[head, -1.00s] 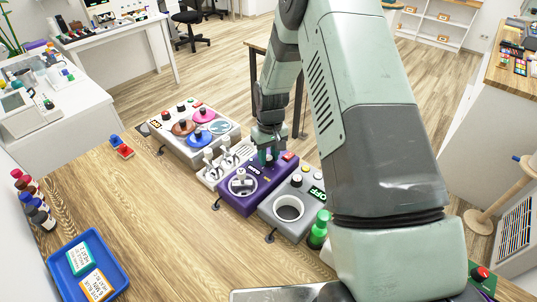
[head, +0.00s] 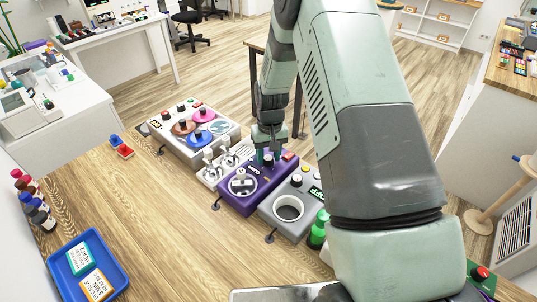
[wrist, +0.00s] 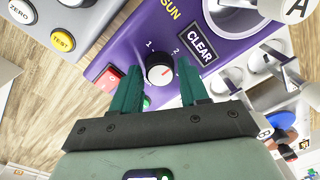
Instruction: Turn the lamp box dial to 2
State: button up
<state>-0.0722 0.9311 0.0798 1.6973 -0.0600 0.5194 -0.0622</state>
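The purple box (head: 238,205) stands in the row of boxes on the wooden table. The numbers 1 and 2 are printed above the dial; other numbers are hidden or not legible. My gripper (wrist: 159,80) is open, its green fingers on either side of the dial with a gap showing at each side. In the head view my gripper (head: 267,155) is over the back part of the purple box, by the dial.
A grey box (head: 268,223) with an OFF display stands to the right, levers (head: 210,165) to the left.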

jog(key=shift+o, duration=1)
notch_tip(320, 180, up, 11)
jog(key=shift+d, duration=0.15)
notch_tip(320, 180, up, 11)
jog(key=t, duration=0.1)
send_over(270, 157)
jog(key=s+d, duration=0.2)
jog(key=s, duration=0.2)
jog(key=s+d+r+t, duration=0.2)
jog(key=s+r, duration=0.6)
jog(key=r, duration=0.2)
jog(key=s+d+r+m+t, duration=0.1)
jog(key=s+r, duration=0.1)
jog(key=s, duration=0.7)
jog(key=s+d+r+m+t, duration=0.1)
jog(key=s+r, duration=0.2)
jog(key=s, duration=0.6)
jog(key=shift+s+d+t, duration=0.15)
jog(key=shift+t, duration=0.15)
